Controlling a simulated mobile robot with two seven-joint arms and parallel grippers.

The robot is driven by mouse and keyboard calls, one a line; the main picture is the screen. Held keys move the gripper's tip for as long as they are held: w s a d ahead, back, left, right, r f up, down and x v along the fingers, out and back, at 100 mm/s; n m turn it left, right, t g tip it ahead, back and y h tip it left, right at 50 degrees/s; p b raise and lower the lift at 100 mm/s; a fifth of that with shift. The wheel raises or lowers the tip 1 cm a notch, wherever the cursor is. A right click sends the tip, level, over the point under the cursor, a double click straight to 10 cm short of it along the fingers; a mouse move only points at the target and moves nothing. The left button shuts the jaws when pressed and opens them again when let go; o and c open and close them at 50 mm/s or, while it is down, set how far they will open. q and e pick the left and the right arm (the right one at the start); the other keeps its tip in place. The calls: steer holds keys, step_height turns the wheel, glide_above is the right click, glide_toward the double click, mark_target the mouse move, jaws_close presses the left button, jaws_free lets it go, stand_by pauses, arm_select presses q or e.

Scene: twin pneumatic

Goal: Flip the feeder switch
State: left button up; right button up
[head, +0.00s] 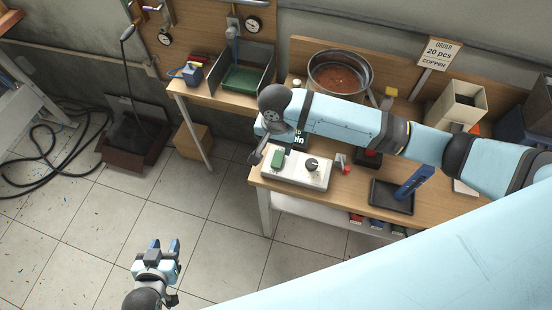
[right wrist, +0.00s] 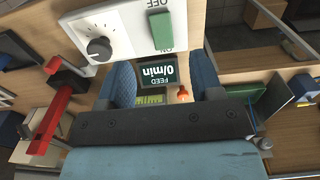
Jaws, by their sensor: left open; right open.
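The feeder control box (head: 294,180) is white and sits at the near left of the right bench. It carries a green rocker switch (head: 277,158) and a black knob (head: 311,165). In the right wrist view the green switch (right wrist: 161,32) lies between the OFF and ON labels; I cannot tell which side is pressed. My right gripper (right wrist: 163,72) is open and empty, beside the box and apart from the switch. In the head view its arm partly hides the box's display; the right wrist view shows the display (right wrist: 157,72) reading 0/min. My left gripper (head: 165,246) is open and empty over the floor.
A round bowl of copper-coloured parts (head: 341,75) stands behind my right arm. A red lever (head: 341,160) and a black tray (head: 391,196) are right of the box. A green-floored bin (head: 245,77) is on the left bench. Floor around my left gripper is clear.

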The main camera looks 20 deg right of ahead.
mark_target(276, 164)
step_height(276, 164, down, 10)
steer(key=shift+r+p, duration=0.15)
steer(key=shift+p, duration=0.25)
steer(key=c, duration=0.9)
steer(key=g+y, duration=0.1)
steer(key=g, duration=0.1)
steer(key=g+y, duration=0.1)
steer(key=shift+w+d+r+g+y, duration=0.25)
steer(key=shift+w+r+g+y, duration=0.05)
steer(key=shift+w+g, duration=0.1)
steer(key=shift+c, duration=0.2)
steer(key=o, duration=0.9)
steer(key=shift+o, duration=0.2)
steer(key=b+v, duration=0.1)
steer(key=v, duration=1.3)
steer(key=shift+b, duration=0.4)
steer(key=shift+f, duration=0.1)
